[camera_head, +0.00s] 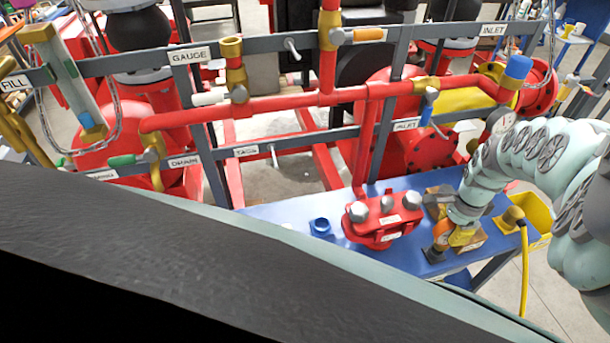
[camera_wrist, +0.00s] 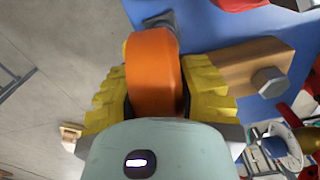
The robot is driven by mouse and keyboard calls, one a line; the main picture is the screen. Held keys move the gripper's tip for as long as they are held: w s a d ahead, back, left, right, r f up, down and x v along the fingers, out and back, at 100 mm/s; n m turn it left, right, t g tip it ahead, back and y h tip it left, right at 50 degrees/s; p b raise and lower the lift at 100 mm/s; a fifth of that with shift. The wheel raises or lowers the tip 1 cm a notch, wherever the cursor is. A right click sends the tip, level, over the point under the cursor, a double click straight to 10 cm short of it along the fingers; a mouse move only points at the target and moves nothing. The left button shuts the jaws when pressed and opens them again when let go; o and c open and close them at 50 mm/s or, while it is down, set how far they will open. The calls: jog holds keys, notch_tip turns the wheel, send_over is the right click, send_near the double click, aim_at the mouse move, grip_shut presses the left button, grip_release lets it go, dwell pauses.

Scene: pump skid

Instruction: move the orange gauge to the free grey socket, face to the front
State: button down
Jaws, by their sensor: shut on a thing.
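The orange gauge (camera_wrist: 152,72) is between the yellow pads of my gripper (camera_wrist: 157,92) in the wrist view, and the gripper is shut on it. Its orange rim faces the wrist camera; the dial face is not visible. A dark grey piece (camera_wrist: 160,21) shows just beyond the gauge; I cannot tell whether it is its stem or a separate fitting. In the head view my gripper (camera_head: 455,236) is low over the blue table's right part, with the orange gauge (camera_head: 441,233) partly covered. I cannot tell which fitting is the free grey socket.
The blue table (camera_head: 282,212) carries a red flanged part (camera_head: 383,219) left of my gripper. A wooden block (camera_wrist: 255,62) with a grey hex bolt is close beside the gripper. A yellow bin (camera_head: 536,212) stands at right. Red pipes and a grey rail with a GAUGE label (camera_head: 190,56) stand behind.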

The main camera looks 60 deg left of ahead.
jog(key=shift+f+b, duration=1.2)
jog(key=shift+f, duration=0.35)
jog(key=c, duration=0.7)
grip_release()
jog(key=shift+o, duration=0.2)
jog(key=shift+r, duration=0.15)
